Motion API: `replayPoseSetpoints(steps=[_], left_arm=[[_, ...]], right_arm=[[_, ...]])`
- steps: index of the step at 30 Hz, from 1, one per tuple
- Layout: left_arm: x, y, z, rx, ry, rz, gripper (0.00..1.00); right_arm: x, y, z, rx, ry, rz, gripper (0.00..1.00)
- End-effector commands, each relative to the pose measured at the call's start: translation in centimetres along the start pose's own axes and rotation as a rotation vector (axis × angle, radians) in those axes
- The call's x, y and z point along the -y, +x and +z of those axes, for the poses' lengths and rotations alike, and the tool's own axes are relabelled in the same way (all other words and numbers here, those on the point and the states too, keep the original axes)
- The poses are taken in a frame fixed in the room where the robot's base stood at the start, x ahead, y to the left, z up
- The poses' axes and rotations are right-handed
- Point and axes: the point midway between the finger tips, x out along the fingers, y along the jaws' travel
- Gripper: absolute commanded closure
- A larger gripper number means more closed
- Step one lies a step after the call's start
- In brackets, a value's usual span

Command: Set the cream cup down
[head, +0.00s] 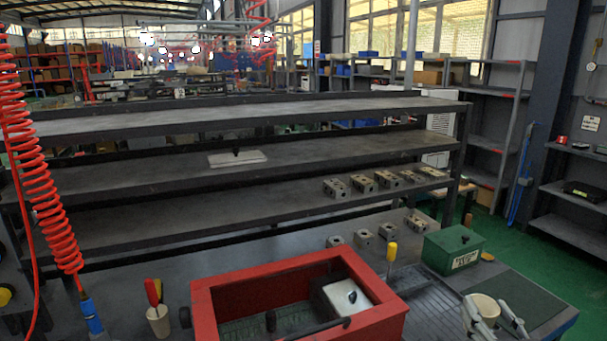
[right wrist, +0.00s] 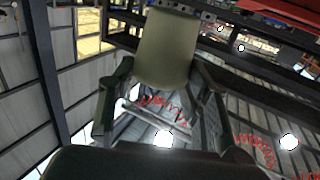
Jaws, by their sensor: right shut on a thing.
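The cream cup (head: 486,304) is at the lower right of the head view, in front of the dark green mat on the workbench. My right gripper (head: 493,302) is shut on it, with a finger on each side. In the right wrist view the cup (right wrist: 165,48) fills the upper middle, between the fingertips of the right gripper (right wrist: 160,82). Whether the cup's base touches the bench is hidden. My left gripper is not in view.
A dark green mat (head: 519,290) lies clear near the cup. A green box (head: 453,251) stands behind it, and a ribbed tray (head: 432,309) to its left. A red open box (head: 205,313), a yellow-handled tool (head: 391,254) and several metal valve blocks (head: 363,238) stand further left.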

Motion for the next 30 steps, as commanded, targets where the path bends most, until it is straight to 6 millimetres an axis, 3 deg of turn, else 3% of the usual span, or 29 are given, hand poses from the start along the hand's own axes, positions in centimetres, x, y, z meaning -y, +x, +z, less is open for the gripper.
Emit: replayPoseSetpoints(steps=[3,11,18,24,30], left_arm=[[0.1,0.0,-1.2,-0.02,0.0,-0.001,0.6],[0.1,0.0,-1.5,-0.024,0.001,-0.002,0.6],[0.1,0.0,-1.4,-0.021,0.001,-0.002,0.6],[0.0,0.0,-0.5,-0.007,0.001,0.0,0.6],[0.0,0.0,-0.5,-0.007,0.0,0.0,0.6]], right_arm=[[0.9,-0.4,1.1,0.005,0.003,-0.002,0.83],[3.8,-1.6,3.8,0.014,0.003,-0.009,0.83],[8.2,-3.4,6.1,0.015,0.005,-0.02,0.83],[12.1,-5.0,7.0,0.005,0.005,-0.029,0.83],[13.0,-6.5,7.7,0.002,-0.001,-0.023,0.83]])
